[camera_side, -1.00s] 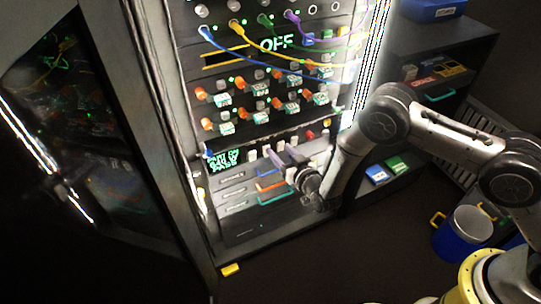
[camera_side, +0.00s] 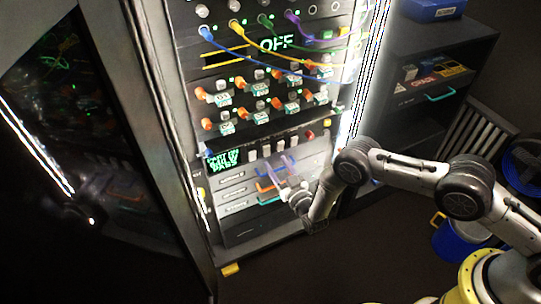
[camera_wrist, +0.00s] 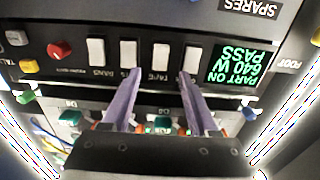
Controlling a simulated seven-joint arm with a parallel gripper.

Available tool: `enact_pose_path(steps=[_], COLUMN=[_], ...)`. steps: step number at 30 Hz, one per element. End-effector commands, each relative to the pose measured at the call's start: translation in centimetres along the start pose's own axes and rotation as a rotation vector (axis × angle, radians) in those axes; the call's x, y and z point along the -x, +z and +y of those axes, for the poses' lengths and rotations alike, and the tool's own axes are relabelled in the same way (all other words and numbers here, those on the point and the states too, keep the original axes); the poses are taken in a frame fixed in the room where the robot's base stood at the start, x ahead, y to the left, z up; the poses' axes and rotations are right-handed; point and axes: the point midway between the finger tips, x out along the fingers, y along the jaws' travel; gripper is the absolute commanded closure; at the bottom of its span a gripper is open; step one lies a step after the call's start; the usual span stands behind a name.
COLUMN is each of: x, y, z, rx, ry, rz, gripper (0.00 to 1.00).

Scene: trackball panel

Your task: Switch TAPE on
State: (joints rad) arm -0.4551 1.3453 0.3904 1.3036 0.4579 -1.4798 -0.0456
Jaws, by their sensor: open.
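The TAPE switch is a white rocker (camera_wrist: 160,57) with its label just below it in the wrist view, where the panel appears upside down. In the side view it is the second white switch (camera_side: 266,149) from the display. Its tilt is too small to read. My gripper (camera_wrist: 160,78) is open and empty, its two purple fingers spread on either side of the TAPE label. In the side view my gripper (camera_side: 280,163) is in front of the panel, just below the switch row; contact cannot be told.
Neighbouring white switches (camera_wrist: 129,53) flank TAPE closely. A green-lit display (camera_wrist: 233,63) and a red knob (camera_wrist: 60,50) share the panel. Orange-knobbed modules (camera_side: 224,100) and hanging cables (camera_side: 260,58) are above. Drawers with coloured handles (camera_side: 268,199) are below.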

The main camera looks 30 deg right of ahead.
Motion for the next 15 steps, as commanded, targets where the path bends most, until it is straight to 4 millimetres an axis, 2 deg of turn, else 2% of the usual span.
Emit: enact_pose_path(steps=[3, 6, 15], x=[-2.1, -3.5, -5.1], y=[0.0, 0.0, 0.1], z=[0.1, 0.0, 0.0], rx=[-0.002, -0.001, 0.0], ry=[0.001, 0.0, 0.0], rz=[0.001, 0.001, -0.002], gripper=[0.4, 0.4, 0.4])
